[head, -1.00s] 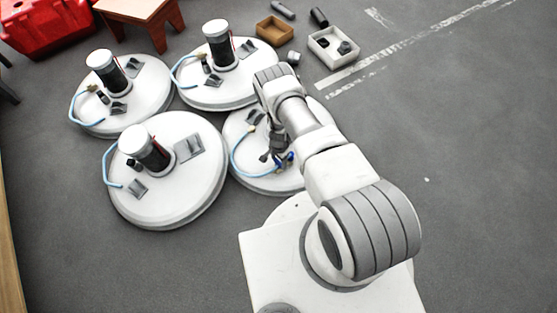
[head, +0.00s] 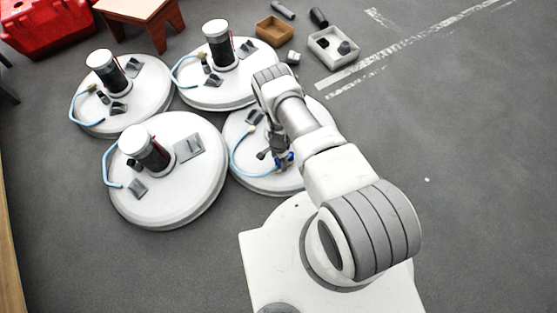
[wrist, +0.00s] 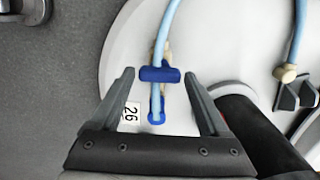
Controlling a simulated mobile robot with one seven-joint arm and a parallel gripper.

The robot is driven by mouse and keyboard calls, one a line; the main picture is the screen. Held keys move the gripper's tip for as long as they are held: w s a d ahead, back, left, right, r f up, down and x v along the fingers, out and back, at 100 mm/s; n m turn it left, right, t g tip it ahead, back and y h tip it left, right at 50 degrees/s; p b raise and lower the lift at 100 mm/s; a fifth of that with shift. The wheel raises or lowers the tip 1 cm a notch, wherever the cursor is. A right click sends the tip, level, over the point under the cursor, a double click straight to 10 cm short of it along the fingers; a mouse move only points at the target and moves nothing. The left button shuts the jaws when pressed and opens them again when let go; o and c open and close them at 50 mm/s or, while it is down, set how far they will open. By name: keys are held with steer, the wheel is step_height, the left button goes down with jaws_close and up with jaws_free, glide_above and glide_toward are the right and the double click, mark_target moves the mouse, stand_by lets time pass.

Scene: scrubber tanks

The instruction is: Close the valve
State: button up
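The valve shows in the wrist view as a blue crossbar handle (wrist: 160,75) on a light blue hose, with a smaller blue part below it. In the head view its blue part (head: 285,160) shows on the near-right white tank lid (head: 245,178), partly hidden by my arm. My gripper (wrist: 159,77) is open, one finger on each side of the handle, with gaps visible on both sides. I cannot tell how far the fingertips are above the handle. In the head view my gripper is largely hidden behind my arm.
A black cylinder (wrist: 258,135) stands close to the right finger. Three other tank lids (head: 200,205) (head: 150,100) (head: 240,95) lie around. Open floor is to the right.

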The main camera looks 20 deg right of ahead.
mark_target(278, 162)
step_height(278, 162, up, 17)
steer(key=p, duration=0.7)
steer(key=shift+r, duration=0.2)
